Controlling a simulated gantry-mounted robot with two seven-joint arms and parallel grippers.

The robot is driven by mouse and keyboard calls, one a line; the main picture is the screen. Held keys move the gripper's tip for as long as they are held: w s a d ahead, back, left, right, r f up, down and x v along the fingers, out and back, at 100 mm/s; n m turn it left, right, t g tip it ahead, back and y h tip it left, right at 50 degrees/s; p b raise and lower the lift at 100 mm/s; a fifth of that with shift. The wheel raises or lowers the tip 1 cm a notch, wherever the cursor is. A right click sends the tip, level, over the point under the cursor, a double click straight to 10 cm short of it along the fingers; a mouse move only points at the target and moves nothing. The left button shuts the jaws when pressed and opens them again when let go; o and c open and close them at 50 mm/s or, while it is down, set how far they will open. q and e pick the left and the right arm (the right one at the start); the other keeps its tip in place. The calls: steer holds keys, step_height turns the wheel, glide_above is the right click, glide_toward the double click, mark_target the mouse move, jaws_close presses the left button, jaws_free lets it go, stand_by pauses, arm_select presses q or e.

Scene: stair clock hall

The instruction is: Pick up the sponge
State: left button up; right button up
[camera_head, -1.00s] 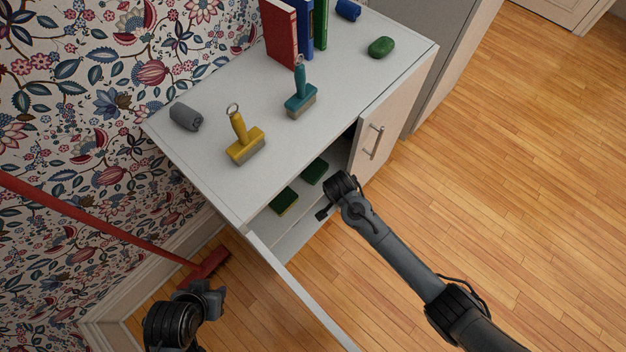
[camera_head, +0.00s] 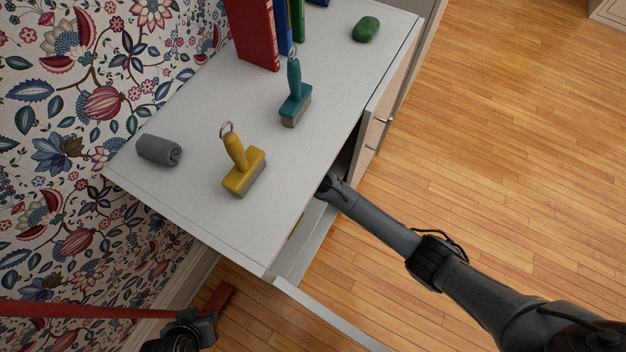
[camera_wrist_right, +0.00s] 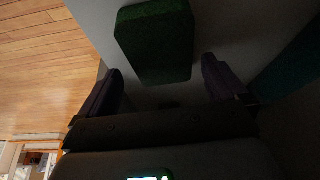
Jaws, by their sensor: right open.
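A dark green sponge (camera_wrist_right: 155,42) lies on the cabinet's shadowed shelf in the right wrist view. My right gripper (camera_wrist_right: 160,80) is open and empty, its two fingers to either side of the sponge's near end, and the sponge lies mostly ahead of them. Another dark green thing (camera_wrist_right: 292,65), probably a second sponge, shows at the right edge. In the head view the right gripper is hidden under the cabinet top, and the sponges are mostly hidden. My left gripper (camera_head: 200,328) is low at the left, close to a red broom; its jaws cannot be made out.
The cabinet top (camera_head: 190,210) holds a yellow brush (camera_head: 243,170), a teal brush (camera_head: 295,100), a grey roll (camera_head: 159,150), books (camera_head: 254,35) and a green lump (camera_head: 366,29). An open door (camera_head: 330,318) borders the opening.

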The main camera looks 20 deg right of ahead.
steer(key=shift+w+d+f, duration=0.1)
steer(key=shift+w+f, duration=0.35)
steer(key=shift+f, duration=0.3)
steer(key=shift+s, duration=0.1)
steer(key=c, duration=1.1)
